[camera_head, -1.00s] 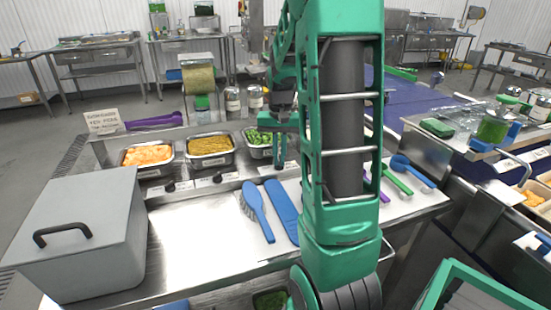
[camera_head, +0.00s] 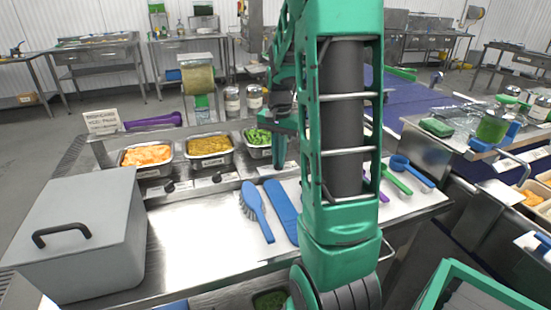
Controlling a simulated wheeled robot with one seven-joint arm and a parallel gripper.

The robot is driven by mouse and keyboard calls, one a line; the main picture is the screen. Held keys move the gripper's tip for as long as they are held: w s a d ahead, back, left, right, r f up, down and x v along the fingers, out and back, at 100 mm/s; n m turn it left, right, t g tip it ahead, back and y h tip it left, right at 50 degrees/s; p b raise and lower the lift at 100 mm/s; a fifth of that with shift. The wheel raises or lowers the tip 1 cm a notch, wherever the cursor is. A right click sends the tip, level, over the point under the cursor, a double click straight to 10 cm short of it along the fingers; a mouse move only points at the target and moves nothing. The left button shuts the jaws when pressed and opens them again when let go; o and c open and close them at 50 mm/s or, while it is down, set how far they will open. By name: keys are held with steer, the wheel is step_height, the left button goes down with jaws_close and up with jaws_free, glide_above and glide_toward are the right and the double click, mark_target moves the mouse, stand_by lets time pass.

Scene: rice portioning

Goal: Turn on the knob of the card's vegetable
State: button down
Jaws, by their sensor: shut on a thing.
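A white printed card (camera_head: 101,121) stands at the back left; I cannot read its words clearly. Three pans stand in a row: orange pieces (camera_head: 147,155), yellow-brown food (camera_head: 210,145) and green vegetable (camera_head: 257,137). A dark knob (camera_head: 169,187) is in front of the orange pan, and another knob (camera_head: 217,178) is in front of the middle pan. My gripper (camera_head: 280,165) points down in front of the green pan. It is shut on the knob there, which its fingers hide along with the contact.
A grey lidded box (camera_head: 80,230) fills the front left of the steel counter. A blue brush (camera_head: 257,210) and a blue flat tool (camera_head: 281,208) lie in front of my gripper. Coloured scoops (camera_head: 412,172) lie to the right. My arm hides the counter's middle right.

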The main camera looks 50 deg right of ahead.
steer(key=shift+w+a, duration=0.25)
steer(key=shift+a, duration=0.05)
steer(key=c, duration=1.9)
jaws_free()
steer(key=shift+s+d, duration=0.1)
step_height(320, 180, up, 11)
steer(key=shift+f, duration=0.15)
steer(key=s+a+f+n, duration=0.2)
steer(key=s+a, duration=0.3)
steer(key=s, duration=0.2)
steer(key=s+a+f+n, duration=0.2)
steer(key=s+a+n, duration=0.1)
steer(key=s, duration=0.4)
steer(key=s+a+f+n, duration=0.3)
steer(key=s+a, duration=0.3)
steer(key=s, duration=0.2)
steer(key=shift+a, duration=0.3)
